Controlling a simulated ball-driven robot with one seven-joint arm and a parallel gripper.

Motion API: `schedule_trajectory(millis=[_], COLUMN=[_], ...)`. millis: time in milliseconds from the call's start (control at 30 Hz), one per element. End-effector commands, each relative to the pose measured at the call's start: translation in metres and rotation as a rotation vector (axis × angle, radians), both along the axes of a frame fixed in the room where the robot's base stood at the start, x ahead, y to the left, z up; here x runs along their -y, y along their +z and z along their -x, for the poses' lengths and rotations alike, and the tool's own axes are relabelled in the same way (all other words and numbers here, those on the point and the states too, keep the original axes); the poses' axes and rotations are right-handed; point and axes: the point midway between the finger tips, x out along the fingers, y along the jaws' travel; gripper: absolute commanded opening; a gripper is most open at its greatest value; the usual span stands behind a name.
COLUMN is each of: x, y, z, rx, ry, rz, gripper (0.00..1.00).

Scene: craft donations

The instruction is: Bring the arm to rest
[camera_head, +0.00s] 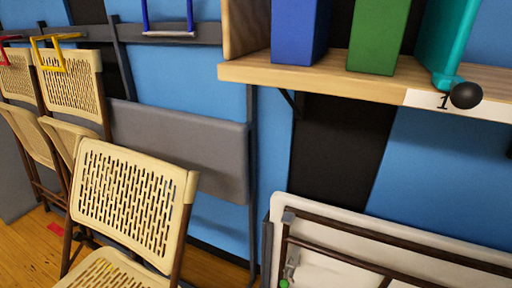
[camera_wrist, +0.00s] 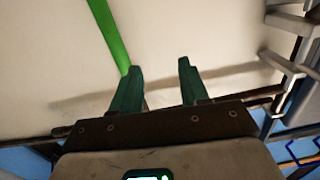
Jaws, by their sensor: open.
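My gripper (camera_wrist: 160,70) shows in the wrist view, with two dark green fingers standing apart. Nothing is between the fingers, so it is open and empty. A broad pale surface lies beyond the fingertips, with a soft shadow across it. A bright green strip (camera_wrist: 109,35) runs up from behind the left finger; I cannot tell what it belongs to. I cannot make out my gripper in the head view.
In the head view, a wooden shelf (camera_head: 380,84) holds blue (camera_head: 298,30), green (camera_head: 379,35) and teal (camera_head: 450,45) items. Below it leans a folded white table (camera_head: 262,226) with brown legs. Beige folding chairs (camera_head: 130,205) stand left. Grey brackets (camera_wrist: 290,70) show right in the wrist view.

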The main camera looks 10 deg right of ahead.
Motion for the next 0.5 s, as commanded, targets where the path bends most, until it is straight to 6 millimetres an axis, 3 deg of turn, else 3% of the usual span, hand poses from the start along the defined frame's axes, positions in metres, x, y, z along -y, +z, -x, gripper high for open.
schedule_trajectory(millis=[100, 233, 367, 500], x=[-0.033, -0.069, -0.100, -0.122], y=[0.016, 0.029, 0.036, 0.039], z=[-0.020, -0.030, -0.025, -0.006], rx=[-0.014, -0.080, -0.191, -0.357], ry=[0.214, 0.428, 0.608, 0.750], rz=[-0.048, -0.092, -0.129, -0.163], gripper=[0.45, 0.45, 0.45, 0.45])
